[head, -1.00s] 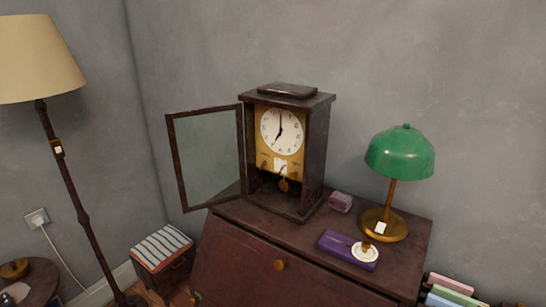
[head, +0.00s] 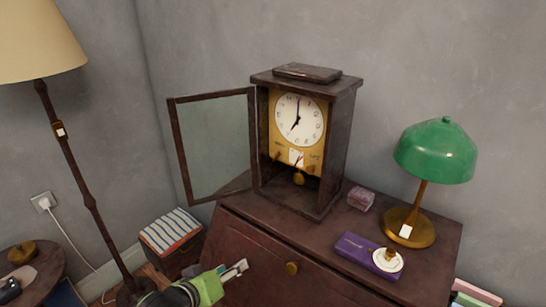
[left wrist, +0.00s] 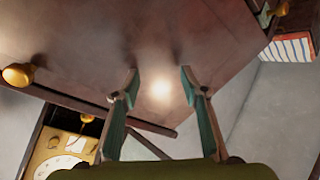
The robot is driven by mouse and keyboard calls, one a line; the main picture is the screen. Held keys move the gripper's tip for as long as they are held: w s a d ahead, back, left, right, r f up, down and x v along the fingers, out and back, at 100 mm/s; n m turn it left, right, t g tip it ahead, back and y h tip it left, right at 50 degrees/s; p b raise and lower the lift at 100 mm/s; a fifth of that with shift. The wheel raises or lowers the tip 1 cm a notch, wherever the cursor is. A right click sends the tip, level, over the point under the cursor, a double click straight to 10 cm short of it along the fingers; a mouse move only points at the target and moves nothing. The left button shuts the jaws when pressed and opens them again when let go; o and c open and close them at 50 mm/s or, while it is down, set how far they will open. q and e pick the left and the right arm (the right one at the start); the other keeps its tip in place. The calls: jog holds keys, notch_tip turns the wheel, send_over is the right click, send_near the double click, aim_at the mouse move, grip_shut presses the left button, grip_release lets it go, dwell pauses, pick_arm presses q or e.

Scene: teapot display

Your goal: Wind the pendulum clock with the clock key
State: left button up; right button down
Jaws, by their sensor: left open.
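The pendulum clock (head: 351,130) stands upright on the dark wooden bureau, its glass door (head: 213,150) swung open to the left. Its white dial (head: 299,120) reads about seven. Below the dial are a white card and small dark parts; I cannot tell whether a clock key is among them. A brass pendulum bob (head: 299,179) hangs lower. My left gripper (head: 240,268) is low in front of the bureau, apart from the clock. In the left wrist view it (left wrist: 159,75) is open and empty, facing the bureau; the clock dial (left wrist: 62,167) shows at lower left.
On the bureau (head: 245,262) are a green lamp (head: 435,150), a purple box (head: 355,248) with a white disc and brass piece on it, and a small pinkish box (head: 361,198). A floor lamp (head: 85,190) and striped stool (head: 170,232) stand left.

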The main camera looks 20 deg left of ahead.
pick_arm(q)
jog(key=w+r+n+t+h, duration=0.2)
jog(key=w+r+t, duration=0.25)
jog(key=r, duration=0.85)
jog(key=n+t+h, duration=0.1)
jog(key=n+h, duration=0.1)
jog(key=h, duration=0.1)
send_near(275, 158)
jog(key=p+x, duration=0.3)
jog(key=x, duration=0.6)
jog(key=shift+w+p, duration=0.1)
jog(key=shift+p, duration=0.2)
jog(key=c, duration=1.1)
